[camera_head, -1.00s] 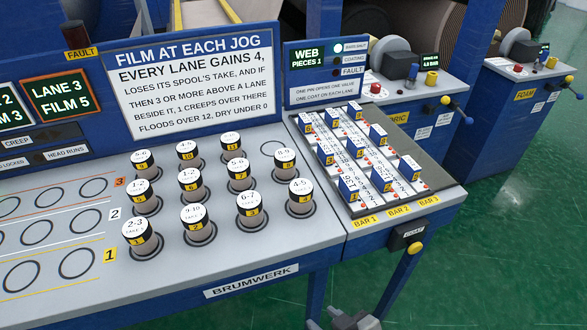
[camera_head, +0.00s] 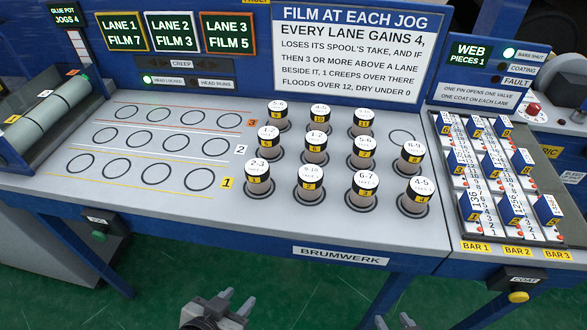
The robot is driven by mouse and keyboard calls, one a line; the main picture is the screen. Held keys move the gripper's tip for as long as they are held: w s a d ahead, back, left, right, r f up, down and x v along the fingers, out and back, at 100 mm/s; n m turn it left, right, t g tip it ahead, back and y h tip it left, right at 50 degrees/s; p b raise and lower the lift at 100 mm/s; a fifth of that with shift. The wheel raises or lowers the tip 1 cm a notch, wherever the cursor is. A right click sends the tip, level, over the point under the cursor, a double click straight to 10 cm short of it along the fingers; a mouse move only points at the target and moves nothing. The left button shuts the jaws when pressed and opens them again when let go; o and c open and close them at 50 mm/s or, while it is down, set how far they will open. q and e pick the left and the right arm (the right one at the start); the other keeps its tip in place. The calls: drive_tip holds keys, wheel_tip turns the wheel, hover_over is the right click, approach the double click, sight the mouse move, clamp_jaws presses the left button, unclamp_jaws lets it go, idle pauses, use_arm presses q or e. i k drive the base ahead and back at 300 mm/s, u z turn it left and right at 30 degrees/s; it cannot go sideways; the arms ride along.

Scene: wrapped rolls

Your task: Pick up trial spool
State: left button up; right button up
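Several spools with white tops and black and yellow numbered bands stand upright on rings on the grey bench. The front row holds spool 1 (camera_head: 259,179), spool 2 (camera_head: 310,183), spool 3 (camera_head: 364,191) and spool 4 (camera_head: 416,196). Behind are spool 5 (camera_head: 268,140), spool 6 (camera_head: 316,147), spool 7 (camera_head: 364,153) and spool 8 (camera_head: 411,157). At the back are spool 9 (camera_head: 278,117), spool 10 (camera_head: 320,120) and spool 11 (camera_head: 361,123). No label reads "trial". My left gripper (camera_head: 234,303) and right gripper (camera_head: 393,322) are open and empty, low before the bench.
Empty lane rings (camera_head: 142,173) fill the bench's left part. One spool ring (camera_head: 402,137) at back right is empty. A bar rack (camera_head: 550,165) with blue markers stands right. A glass-covered roller (camera_head: 50,118) is left. Signs (camera_head: 172,33) show films 7, 3 and 5.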

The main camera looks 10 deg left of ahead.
sight(257, 171)
drive_tip(key=z, duration=1.6)
drive_tip(key=k, duration=0.95)
drive_tip(key=u, duration=2.15)
drive_tip(key=i, duration=0.45)
drive_tip(key=z, duration=0.1)
